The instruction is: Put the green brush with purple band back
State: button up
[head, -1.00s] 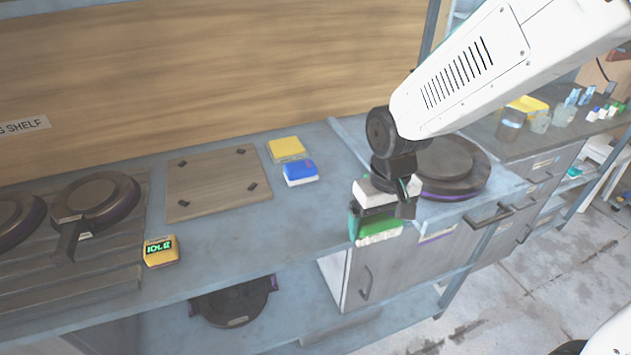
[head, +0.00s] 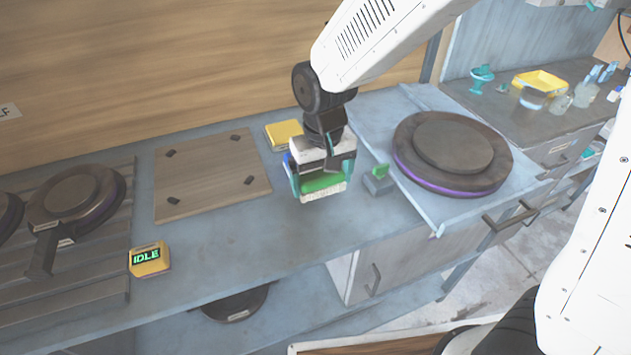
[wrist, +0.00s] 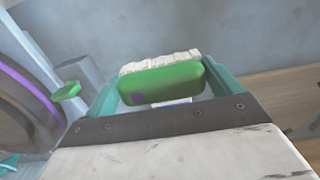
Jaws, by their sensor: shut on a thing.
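The green brush (head: 322,184) with pale bristles is held crosswise between the teal fingers of my gripper (head: 321,181). The gripper is over the grey bench, left of the round press, and hides most of what lies behind it. In the wrist view the green brush (wrist: 165,80) fills the gap between the fingers (wrist: 160,88), with a small purple patch on its near side and the bristles on its far side. A bit of blue and white shows just below it there; I cannot tell what it is.
A yellow block (head: 284,134) lies behind my gripper. A wooden board (head: 211,175) and a yellow box reading IDLE (head: 150,259) are to the left. The round press (head: 452,150) and a green lever on a grey block (head: 379,175) are to the right.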

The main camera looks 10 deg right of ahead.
aim_at(322, 190)
jog(key=shift+w+f, duration=0.1)
jog(key=shift+f, duration=1.6)
jog(key=shift+f, duration=0.1)
jog(key=o, duration=0.8)
jog(key=shift+f, duration=0.1)
jog(key=shift+c, duration=0.2)
notch_tip(322, 190, up, 12)
jog(key=shift+f, duration=0.1)
jog(key=shift+r, duration=0.3)
